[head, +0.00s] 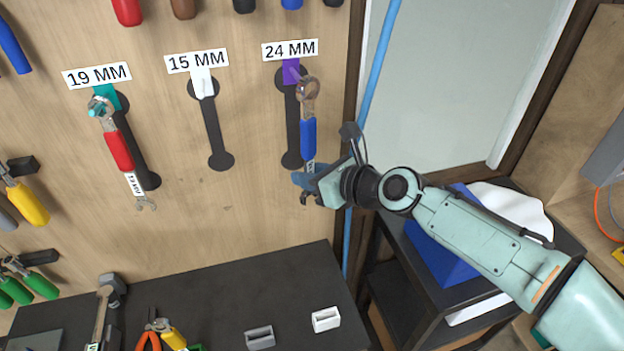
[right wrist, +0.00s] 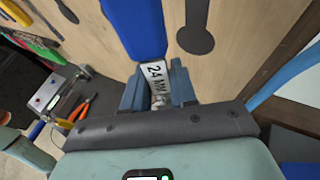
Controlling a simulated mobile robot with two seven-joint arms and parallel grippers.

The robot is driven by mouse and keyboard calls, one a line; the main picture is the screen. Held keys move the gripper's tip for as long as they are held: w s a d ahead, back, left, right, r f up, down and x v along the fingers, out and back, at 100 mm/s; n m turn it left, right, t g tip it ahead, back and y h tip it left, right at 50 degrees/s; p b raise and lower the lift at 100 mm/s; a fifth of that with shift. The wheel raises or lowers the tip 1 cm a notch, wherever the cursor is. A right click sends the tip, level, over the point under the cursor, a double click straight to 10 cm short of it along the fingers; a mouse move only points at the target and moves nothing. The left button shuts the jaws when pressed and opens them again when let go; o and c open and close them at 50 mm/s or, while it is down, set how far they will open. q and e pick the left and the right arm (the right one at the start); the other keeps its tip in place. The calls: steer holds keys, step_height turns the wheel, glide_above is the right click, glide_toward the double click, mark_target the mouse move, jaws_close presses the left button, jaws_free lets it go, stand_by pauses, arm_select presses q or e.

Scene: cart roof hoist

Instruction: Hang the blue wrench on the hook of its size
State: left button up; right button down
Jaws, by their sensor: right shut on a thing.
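The blue wrench (head: 308,137) hangs upright in front of the pegboard, its ring end up, just right of the purple 24 MM hook (head: 291,72). I cannot tell whether the ring is around the hook. My right gripper (head: 311,179) is shut on the wrench's lower end. In the right wrist view the blue handle (right wrist: 135,25) rises above the fingers (right wrist: 158,92), and its tag reads 24 MM. The white 15 MM hook (head: 202,86) is empty. A red wrench (head: 118,150) hangs, tilted, at the teal 19 MM hook (head: 121,101). My left gripper is not in view.
A dark bench (head: 225,295) below holds small blocks and tools. Other tools hang at the board's left and top edges. A blue pipe (head: 377,75) runs vertically right of the hook. A blue box (head: 435,252) stands at the right, behind my right arm.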

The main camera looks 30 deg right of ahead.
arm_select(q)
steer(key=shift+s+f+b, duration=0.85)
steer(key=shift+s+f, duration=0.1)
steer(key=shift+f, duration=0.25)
arm_select(e)
steer(key=shift+w+d+f, duration=0.2)
steer(key=shift+w+d, duration=0.1)
steer(key=shift+w, duration=0.8)
steer(key=shift+w+d+f, duration=0.15)
steer(key=shift+w+d, duration=0.1)
steer(key=shift+w, duration=0.85)
steer(key=shift+w+d+f, duration=0.2)
steer(key=shift+w+d, duration=0.1)
steer(key=shift+w, duration=0.8)
steer(key=c, duration=0.8)
jaws_free()
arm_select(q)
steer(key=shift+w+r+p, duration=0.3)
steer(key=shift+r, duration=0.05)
arm_select(e)
steer(key=v, duration=1.3)
steer(key=shift+s+r, duration=0.1)
steer(key=shift+s, duration=0.1)
